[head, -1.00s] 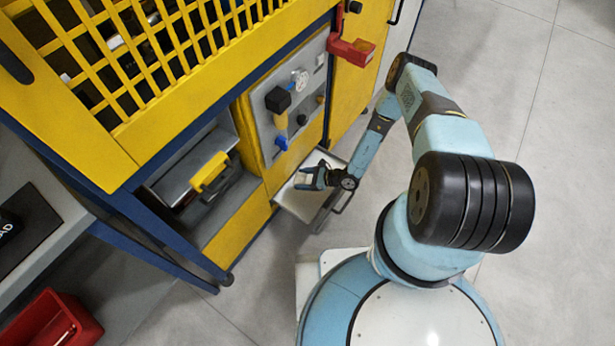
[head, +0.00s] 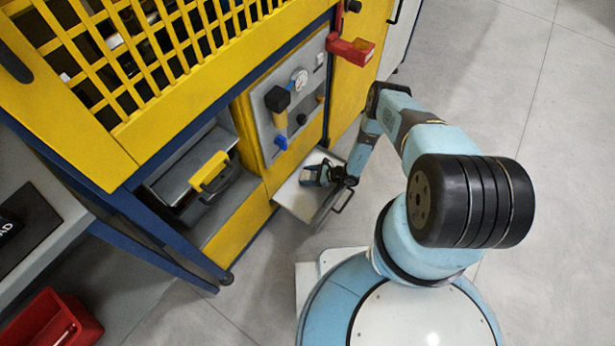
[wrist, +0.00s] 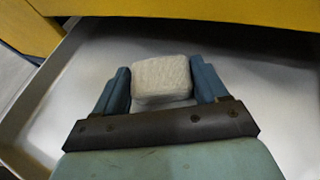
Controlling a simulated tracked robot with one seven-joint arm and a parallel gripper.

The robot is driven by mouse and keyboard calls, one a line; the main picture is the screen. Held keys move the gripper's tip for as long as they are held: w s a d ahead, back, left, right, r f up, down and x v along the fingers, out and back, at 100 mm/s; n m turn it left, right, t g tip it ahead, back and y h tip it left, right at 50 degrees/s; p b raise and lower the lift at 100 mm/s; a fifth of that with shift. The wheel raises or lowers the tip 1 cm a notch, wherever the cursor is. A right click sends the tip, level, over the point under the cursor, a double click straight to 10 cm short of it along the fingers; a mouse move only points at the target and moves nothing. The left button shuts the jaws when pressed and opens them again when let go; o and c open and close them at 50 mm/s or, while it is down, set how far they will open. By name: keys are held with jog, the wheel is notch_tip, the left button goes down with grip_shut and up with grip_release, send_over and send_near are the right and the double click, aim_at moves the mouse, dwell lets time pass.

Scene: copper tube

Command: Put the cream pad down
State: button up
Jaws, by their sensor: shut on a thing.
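The cream pad (wrist: 162,80) shows in the wrist view as a pale, rounded block between the two blue fingers. My gripper (wrist: 163,84) is shut on it. In the head view my gripper (head: 316,174) is over the open grey drawer (head: 292,197) at the foot of the yellow machine; the pad is too small to make out clearly there. The drawer's pale floor (wrist: 95,65) spreads around and beneath the pad in the wrist view. I cannot tell whether the pad touches that floor.
The yellow machine front (wrist: 210,12) overhangs the drawer's back. A control panel (head: 290,105) with knobs and a gauge is above it. The drawer's handle (head: 343,201) is at its outer edge. A red bin (head: 50,322) stands at the lower left. The drawer floor around the pad looks bare.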

jog(key=shift+f, duration=0.15)
jog(key=o, duration=1)
jog(key=shift+o, duration=0.2)
jog(key=v, duration=1.2)
jog(key=shift+s, duration=0.1)
